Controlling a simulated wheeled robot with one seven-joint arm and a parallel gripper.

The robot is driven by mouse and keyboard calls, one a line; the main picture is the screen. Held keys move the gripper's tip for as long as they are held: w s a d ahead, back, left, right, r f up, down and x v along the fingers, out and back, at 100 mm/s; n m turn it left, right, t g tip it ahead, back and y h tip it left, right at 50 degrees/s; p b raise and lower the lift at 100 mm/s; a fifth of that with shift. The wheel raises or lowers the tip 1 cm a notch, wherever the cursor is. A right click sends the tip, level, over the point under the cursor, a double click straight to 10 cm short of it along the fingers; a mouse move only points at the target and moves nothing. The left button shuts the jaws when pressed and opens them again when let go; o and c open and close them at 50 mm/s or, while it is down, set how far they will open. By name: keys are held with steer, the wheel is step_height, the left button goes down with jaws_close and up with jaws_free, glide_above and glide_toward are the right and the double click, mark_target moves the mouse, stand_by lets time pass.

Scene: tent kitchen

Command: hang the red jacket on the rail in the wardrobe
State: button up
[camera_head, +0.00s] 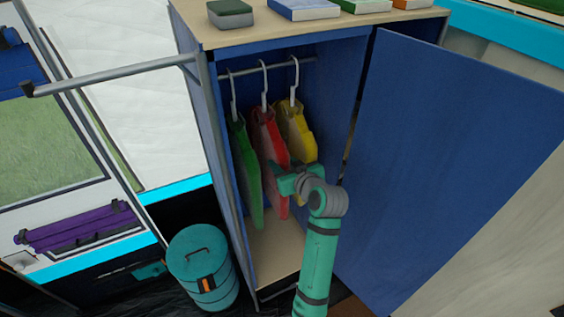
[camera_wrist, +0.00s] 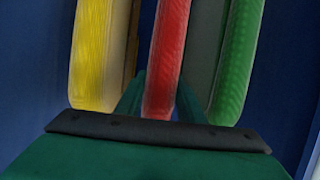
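The red jacket (camera_head: 268,138) hangs in the open wardrobe, its white hanger (camera_head: 264,80) up at the rail (camera_head: 290,65). It hangs between a green jacket (camera_head: 245,160) on the left and a yellow jacket (camera_head: 298,130) on the right. My gripper (camera_head: 283,180) is at the lower part of the red jacket. In the wrist view the red jacket (camera_wrist: 167,50) comes down between my two fingers (camera_wrist: 160,95). Whether the fingers press on it or stand slightly apart is unclear. The green jacket (camera_wrist: 238,60) and yellow jacket (camera_wrist: 90,60) lie outside the fingers.
The wardrobe's blue door (camera_head: 450,150) stands wide open on the right. Its side wall is close on the left. A teal canister (camera_head: 203,268) stands on the floor to the left. A grey bar (camera_head: 110,74) sticks out left of the wardrobe. Boxes lie on its top.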

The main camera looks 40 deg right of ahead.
steer(key=o, duration=0.4)
steer(key=shift+s, duration=0.1)
steer(key=v, duration=1)
steer(key=shift+s+r, duration=0.1)
steer(key=shift+s, duration=0.2)
steer(key=s+a+f+m, duration=0.1)
steer(key=s+a+f, duration=0.1)
steer(key=a+f, duration=0.8)
steer(key=s+a+f+m, duration=0.1)
steer(key=s+a+f, duration=0.2)
steer(key=a+f, duration=0.7)
steer(key=s+a+r+n+y, duration=0.1)
steer(key=s+a, duration=0.5)
steer(key=s, duration=0.1)
steer(key=s+a+r+n+t+y, duration=0.1)
steer(key=s+a+n, duration=0.1)
steer(key=s+a, duration=0.4)
steer(key=s+a+r+n+y, duration=0.1)
steer(key=s+a, duration=0.5)
steer(key=s, duration=0.3)
steer(key=shift+s+a+n+t, duration=0.15)
steer(key=shift+a+n+t, duration=0.15)
steer(key=shift+a+t, duration=0.1)
